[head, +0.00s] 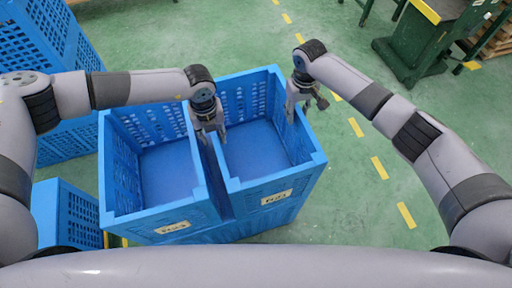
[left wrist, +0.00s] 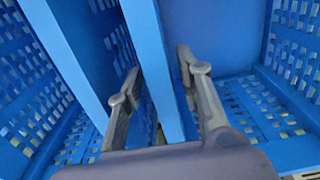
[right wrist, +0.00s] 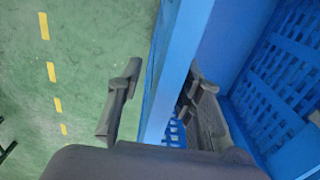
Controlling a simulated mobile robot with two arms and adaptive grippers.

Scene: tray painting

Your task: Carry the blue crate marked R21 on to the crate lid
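Two open, empty blue crates stand side by side in the head view, a left crate (head: 160,219) and a right crate (head: 275,187). Each has a pale label in front, too small to read surely, so I cannot tell which is R21. My left gripper (head: 208,128) is open at the right crate's left wall; in the left wrist view its fingers (left wrist: 160,82) straddle that wall. My right gripper (head: 303,95) is open over the right crate's right wall; its fingers (right wrist: 160,82) straddle the wall in the right wrist view. I cannot make out the crate lid.
The two crates rest on a blue base (head: 235,232). A blue crate stack (head: 45,45) stands at the upper left and another blue crate (head: 75,215) at the lower left. A green machine (head: 420,50) stands upper right. Green floor on the right is clear.

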